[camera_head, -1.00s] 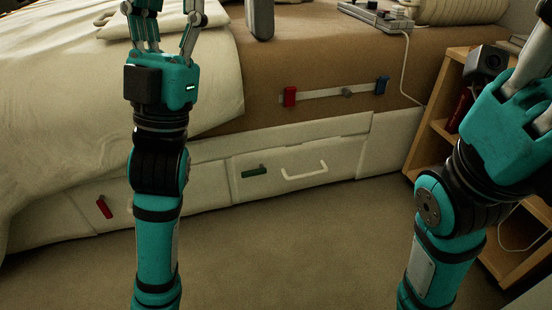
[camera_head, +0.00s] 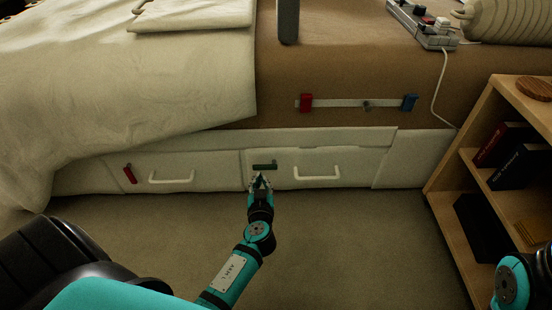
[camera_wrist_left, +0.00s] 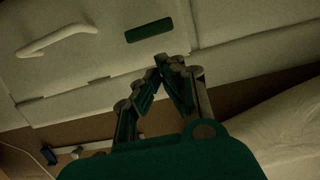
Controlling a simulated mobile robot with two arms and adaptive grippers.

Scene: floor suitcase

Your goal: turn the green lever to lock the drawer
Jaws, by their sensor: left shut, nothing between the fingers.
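The green lever (camera_head: 264,165) lies level on the white drawer front (camera_head: 333,156), left of that drawer's white handle (camera_head: 317,177). My left gripper (camera_head: 261,177) is shut and empty, its fingertips just below the lever in the head view. In the left wrist view the lever (camera_wrist_left: 149,31) shows whole, just beyond the closed fingertips (camera_wrist_left: 167,62), with a small gap in the picture. I cannot tell the true distance in depth. My right gripper is out of view; only part of my right arm shows at the lower right.
A second drawer at the left has a red lever (camera_head: 130,174) and a white handle (camera_head: 171,180). A rail with a red block (camera_head: 306,102) and a blue block (camera_head: 409,102) sits above. A wooden shelf (camera_head: 468,160) stands right. The carpet (camera_head: 350,240) is clear.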

